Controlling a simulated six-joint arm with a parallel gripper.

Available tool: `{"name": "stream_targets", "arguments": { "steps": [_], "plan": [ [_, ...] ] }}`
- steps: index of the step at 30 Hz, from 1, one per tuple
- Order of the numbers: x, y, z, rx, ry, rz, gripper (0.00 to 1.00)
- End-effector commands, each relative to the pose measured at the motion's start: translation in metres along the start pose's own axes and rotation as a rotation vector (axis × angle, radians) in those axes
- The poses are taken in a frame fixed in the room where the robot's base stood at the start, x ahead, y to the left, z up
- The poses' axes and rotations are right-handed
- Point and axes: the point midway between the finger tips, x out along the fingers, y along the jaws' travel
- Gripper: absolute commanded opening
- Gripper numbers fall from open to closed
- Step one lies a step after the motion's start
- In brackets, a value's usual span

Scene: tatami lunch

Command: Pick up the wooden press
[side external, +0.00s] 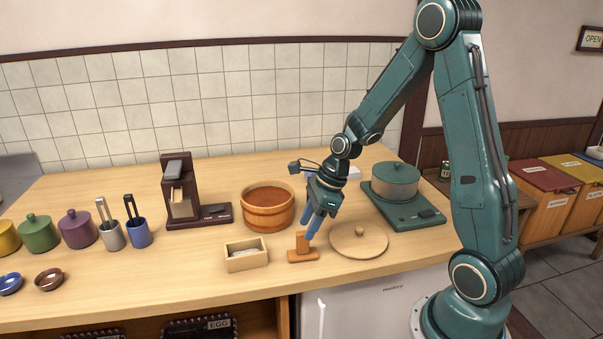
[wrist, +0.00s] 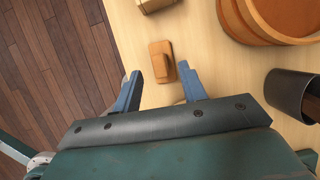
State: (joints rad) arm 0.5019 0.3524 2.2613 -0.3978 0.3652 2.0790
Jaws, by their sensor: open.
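The wooden press (side external: 302,254) stands on the counter in the side view, a small brown block with an upright handle on a flat base. In the wrist view the press (wrist: 161,62) shows just ahead of and partly between the two blue fingertips. My gripper (side external: 309,236) points down at the press's handle in the side view. Its fingers (wrist: 159,75) are spread apart in the wrist view, with nothing held between them. I cannot tell whether a finger touches the press.
A small wooden box (side external: 246,256) is left of the press, a round wooden lid (side external: 375,241) right of it. A wooden tub (side external: 267,217) stands behind. A green pot (side external: 395,181) sits on a scale at right. The counter's front edge is close to the press.

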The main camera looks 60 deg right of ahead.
Motion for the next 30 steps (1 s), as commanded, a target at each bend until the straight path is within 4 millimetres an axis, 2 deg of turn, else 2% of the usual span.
{"name": "stream_targets", "arguments": {
  "steps": [3,14,30],
  "plan": [
    [0.007,0.001,0.000,-0.001,0.001,0.001,0.42],
    [0.012,0.001,0.000,-0.001,0.001,0.001,0.42],
    [0.057,0.000,0.000,-0.001,0.002,0.002,0.42]
  ]
}}
